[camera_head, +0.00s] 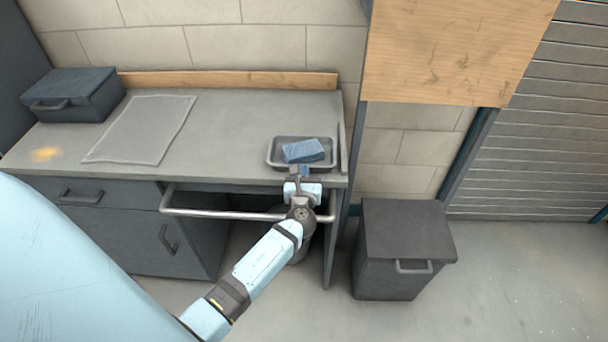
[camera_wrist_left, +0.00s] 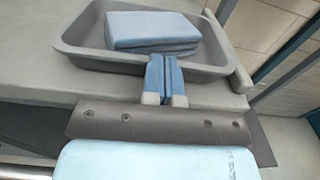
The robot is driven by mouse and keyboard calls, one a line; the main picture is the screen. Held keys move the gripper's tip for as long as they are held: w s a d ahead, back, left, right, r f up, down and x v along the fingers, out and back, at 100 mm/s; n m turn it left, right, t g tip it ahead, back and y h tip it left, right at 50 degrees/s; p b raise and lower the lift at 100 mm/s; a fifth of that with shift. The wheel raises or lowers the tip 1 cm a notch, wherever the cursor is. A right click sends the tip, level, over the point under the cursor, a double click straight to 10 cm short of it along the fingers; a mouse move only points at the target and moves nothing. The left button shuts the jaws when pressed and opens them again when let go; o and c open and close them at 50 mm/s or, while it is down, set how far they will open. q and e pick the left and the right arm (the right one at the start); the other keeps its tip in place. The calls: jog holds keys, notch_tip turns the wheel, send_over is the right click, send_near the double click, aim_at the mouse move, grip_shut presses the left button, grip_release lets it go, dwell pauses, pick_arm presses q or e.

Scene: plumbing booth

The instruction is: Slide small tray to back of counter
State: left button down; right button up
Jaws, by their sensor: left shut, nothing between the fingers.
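The small grey tray (camera_head: 275,160) sits on the right part of the counter (camera_head: 225,125), close to its front edge. A folded blue cloth or sponge stack (camera_head: 303,150) lies in it. My left gripper (camera_head: 305,171) is shut and empty at the front of the tray. In the left wrist view the closed blue fingertips (camera_wrist_left: 164,62) are at the near wall of the tray (camera_wrist_left: 85,55), touching it or nearly so. The blue stack (camera_wrist_left: 150,30) lies beyond them inside the tray. My right gripper is not in view.
A dark toolbox (camera_head: 75,95) stands at the back left of the counter, beside a grey mesh mat (camera_head: 140,130). A wooden strip (camera_head: 230,80) runs along the back. A metal rail (camera_head: 220,214) crosses the front. A dark lidded bin (camera_head: 403,245) stands on the floor at right. Counter behind the tray is clear.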

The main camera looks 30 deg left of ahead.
pick_arm(q)
jog(key=x, duration=0.3)
jog(key=shift+w+a, duration=0.25)
jog(key=shift+w, duration=0.05)
jog(key=shift+s, duration=0.1)
